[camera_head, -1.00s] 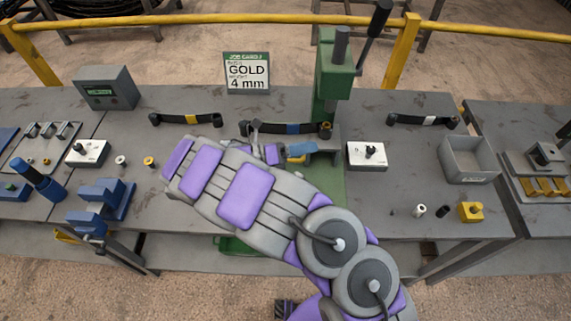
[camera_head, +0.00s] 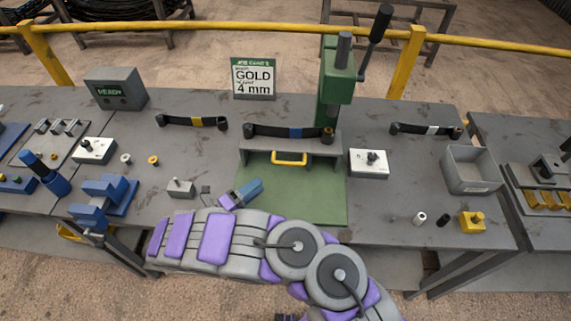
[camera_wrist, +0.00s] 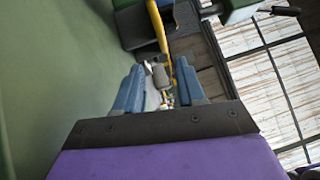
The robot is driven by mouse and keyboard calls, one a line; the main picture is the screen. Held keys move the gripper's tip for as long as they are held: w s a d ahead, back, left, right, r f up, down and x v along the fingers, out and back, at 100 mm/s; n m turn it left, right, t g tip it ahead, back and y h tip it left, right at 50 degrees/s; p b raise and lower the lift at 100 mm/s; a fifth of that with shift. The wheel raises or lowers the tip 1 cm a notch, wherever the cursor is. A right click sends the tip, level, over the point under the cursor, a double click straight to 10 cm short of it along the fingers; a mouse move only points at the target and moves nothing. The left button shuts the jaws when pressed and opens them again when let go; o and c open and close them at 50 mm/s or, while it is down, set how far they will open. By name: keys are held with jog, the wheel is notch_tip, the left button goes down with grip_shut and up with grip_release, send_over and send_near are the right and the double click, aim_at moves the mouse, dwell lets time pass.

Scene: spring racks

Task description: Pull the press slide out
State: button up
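The green press (camera_head: 336,85) stands at the back of the middle table. At its foot is a grey housing with a yellow handle (camera_head: 289,163) on its front, behind a bare green plate (camera_head: 300,200). The yellow handle also shows in the wrist view (camera_wrist: 158,28), beyond the fingertips. My gripper (camera_head: 247,188) has blue fingers and is at the plate's left edge, in front of and to the left of the handle, apart from it. In the wrist view my gripper (camera_wrist: 160,82) has its fingers spread, with no held object clearly visible between them.
A small grey block (camera_head: 181,188) stands close left of my gripper. Black bands with coloured middles lie along the back, one (camera_head: 287,132) on the housing. A white box with a knob (camera_head: 369,163) is right of the plate. A sign reads GOLD 4 mm (camera_head: 254,78).

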aim_at(288, 162)
jog(key=b+x, duration=0.2)
jog(key=x, duration=1.1)
jog(key=shift+s, duration=0.15)
jog(key=shift+d+r, duration=0.1)
jog(key=shift+d, duration=0.2)
jog(key=shift+c, duration=0.5)
grip_shut()
